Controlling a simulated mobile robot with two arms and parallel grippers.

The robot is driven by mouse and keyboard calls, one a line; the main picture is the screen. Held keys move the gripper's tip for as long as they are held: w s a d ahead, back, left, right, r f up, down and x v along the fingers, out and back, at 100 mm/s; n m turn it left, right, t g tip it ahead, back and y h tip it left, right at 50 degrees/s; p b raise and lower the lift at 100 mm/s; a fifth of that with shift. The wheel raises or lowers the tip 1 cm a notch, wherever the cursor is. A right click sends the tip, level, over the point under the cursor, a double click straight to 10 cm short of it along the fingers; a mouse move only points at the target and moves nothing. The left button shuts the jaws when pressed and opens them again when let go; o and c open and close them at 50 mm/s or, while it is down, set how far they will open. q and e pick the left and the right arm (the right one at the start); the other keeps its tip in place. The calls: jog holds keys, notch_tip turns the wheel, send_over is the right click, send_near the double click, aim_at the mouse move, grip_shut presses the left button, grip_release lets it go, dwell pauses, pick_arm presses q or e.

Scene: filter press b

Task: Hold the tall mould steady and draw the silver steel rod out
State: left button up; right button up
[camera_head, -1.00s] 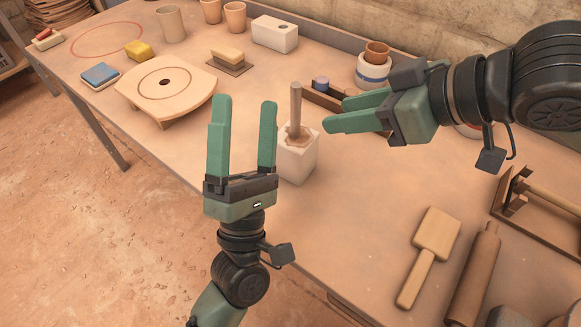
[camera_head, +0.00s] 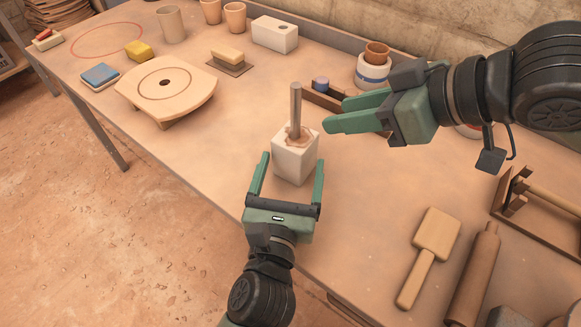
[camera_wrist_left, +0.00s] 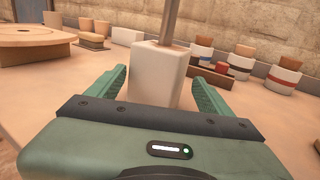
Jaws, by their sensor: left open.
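The tall mould (camera_head: 295,163) is a white block standing upright on the table, with brown material around its top opening. The silver steel rod (camera_head: 296,108) stands upright out of its top. My left gripper (camera_head: 292,170) is open, with one finger on each side of the mould's lower part. In the left wrist view the mould (camera_wrist_left: 156,75) stands between the fingertips, with a gap at each side, and the rod (camera_wrist_left: 170,20) rises above it. My right gripper (camera_head: 336,113) is to the right of the rod, apart from it, fingers pointing left; its finger gap is hard to judge.
A dark wooden rack (camera_head: 325,98) is behind the mould.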

aim_at(298, 139)
pick_arm(q)
jog(key=w, duration=0.5)
jog(key=w+d, duration=0.1)
jog(key=w, duration=0.1)
jog(key=shift+w+d, duration=0.1)
jog(key=shift+w, duration=0.15)
jog(key=shift+c, duration=0.3)
